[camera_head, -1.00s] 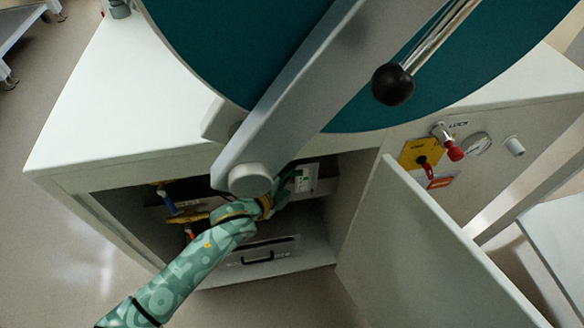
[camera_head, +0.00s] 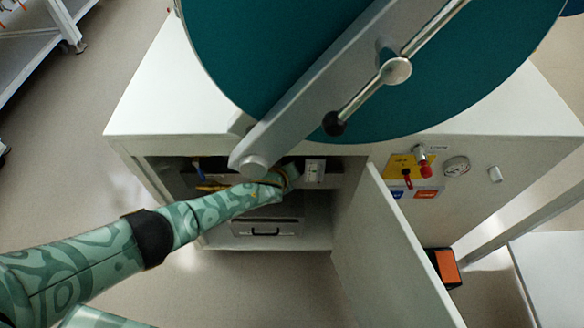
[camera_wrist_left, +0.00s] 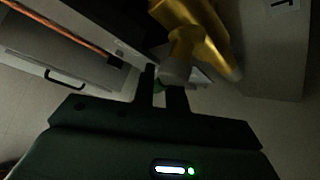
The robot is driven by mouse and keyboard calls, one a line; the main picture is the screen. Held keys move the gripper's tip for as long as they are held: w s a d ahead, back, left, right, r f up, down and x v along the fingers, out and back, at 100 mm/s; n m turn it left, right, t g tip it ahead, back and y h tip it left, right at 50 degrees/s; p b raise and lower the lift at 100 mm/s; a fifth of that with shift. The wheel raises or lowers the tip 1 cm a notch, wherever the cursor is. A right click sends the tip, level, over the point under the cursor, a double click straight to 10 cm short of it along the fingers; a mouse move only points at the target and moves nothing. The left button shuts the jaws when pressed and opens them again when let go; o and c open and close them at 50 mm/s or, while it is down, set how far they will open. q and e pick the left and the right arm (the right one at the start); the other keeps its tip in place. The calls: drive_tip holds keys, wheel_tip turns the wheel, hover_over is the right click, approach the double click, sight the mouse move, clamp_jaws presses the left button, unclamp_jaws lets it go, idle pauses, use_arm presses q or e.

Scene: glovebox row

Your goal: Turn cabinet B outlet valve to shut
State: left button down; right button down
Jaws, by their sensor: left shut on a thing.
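My left arm reaches into the open lower compartment of the cabinet (camera_head: 350,210). My left gripper (camera_wrist_left: 166,92) shows in the left wrist view with its two dark fingers close together on a yellow handle (camera_wrist_left: 202,38) with a paler end, which I take to be the outlet valve's. In the head view the hand is at the back of the compartment, and its fingertips and the grip are hidden. The valve's turn position cannot be told from these frames. My right gripper is not in view.
The open door (camera_head: 385,255) stands out to the right of the compartment. A large teal disc with a grey arm (camera_head: 320,85) overhangs the opening. A drawer (camera_head: 266,229) sits low inside. A red-tipped valve (camera_head: 423,163) and a gauge (camera_head: 456,166) are on the right panel.

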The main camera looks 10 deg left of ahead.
use_arm(q)
drive_tip(key=shift+s+a+f+m+g+y, duration=0.15)
drive_tip(key=shift+a+m+y, duration=0.1)
drive_tip(key=shift+y, duration=0.3)
drive_tip(key=shift+a+f+m+g+y, duration=0.15)
drive_tip(key=shift+a+m+y, duration=0.1)
drive_tip(key=shift+y, duration=0.3)
drive_tip(key=shift+s+a+f+m+y, duration=0.1)
drive_tip(key=shift+a+m+y, duration=0.3)
drive_tip(key=shift+y, duration=0.25)
drive_tip(key=shift+s+a+f+m+y, duration=0.1)
drive_tip(key=shift+a+m+y, duration=0.25)
drive_tip(key=shift+y, duration=0.3)
drive_tip(key=shift+a+g, duration=0.15)
drive_tip(key=shift+g, duration=0.15)
drive_tip(key=c, duration=1.4)
unclamp_jaws()
drive_tip(key=shift+c, duration=0.2)
